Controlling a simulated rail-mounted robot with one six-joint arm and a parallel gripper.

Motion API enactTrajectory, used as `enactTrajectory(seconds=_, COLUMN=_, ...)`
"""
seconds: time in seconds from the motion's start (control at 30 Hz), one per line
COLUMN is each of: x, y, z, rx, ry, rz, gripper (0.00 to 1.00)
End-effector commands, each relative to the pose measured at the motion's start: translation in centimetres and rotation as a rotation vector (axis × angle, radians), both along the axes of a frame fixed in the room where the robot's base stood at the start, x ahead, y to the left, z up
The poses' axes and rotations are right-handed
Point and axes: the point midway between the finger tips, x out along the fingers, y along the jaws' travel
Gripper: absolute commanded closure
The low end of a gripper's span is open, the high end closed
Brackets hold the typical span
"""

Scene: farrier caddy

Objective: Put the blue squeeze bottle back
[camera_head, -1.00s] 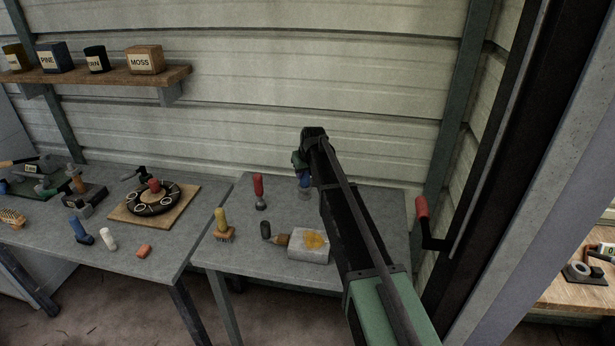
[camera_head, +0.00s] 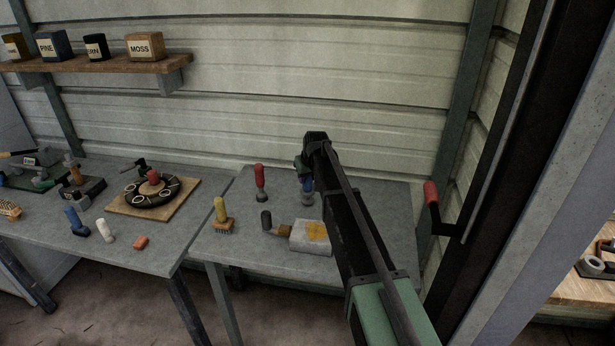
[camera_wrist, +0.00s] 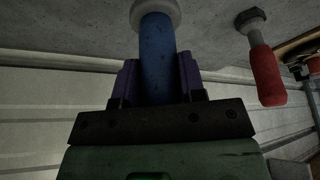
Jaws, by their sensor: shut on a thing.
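The blue squeeze bottle (camera_head: 307,186) is upright at the end of my arm, over the back of the right grey table (camera_head: 372,194). My gripper (camera_head: 304,172) is shut on it. In the wrist view the bottle's blue body (camera_wrist: 157,58) sits between the two purple fingers of my gripper (camera_wrist: 157,82). I cannot tell whether that end touches the table. My arm hides part of the table to the right of the bottle.
A red-handled tool (camera_head: 260,180) stands just left of the bottle and shows in the wrist view (camera_wrist: 266,78). A yellow-handled brush (camera_head: 221,211), a dark-handled brush (camera_head: 276,226) and a pale block (camera_head: 311,237) are in front. The corrugated wall (camera_head: 300,90) is close behind.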

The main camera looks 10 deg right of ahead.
Motion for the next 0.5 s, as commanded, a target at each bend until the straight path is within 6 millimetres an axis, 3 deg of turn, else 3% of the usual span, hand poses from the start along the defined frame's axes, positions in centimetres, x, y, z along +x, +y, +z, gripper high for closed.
enactTrajectory(seconds=0.5, x=0.00, y=0.00, z=-0.68, rx=0.000, ry=0.000, rz=0.000, gripper=1.00)
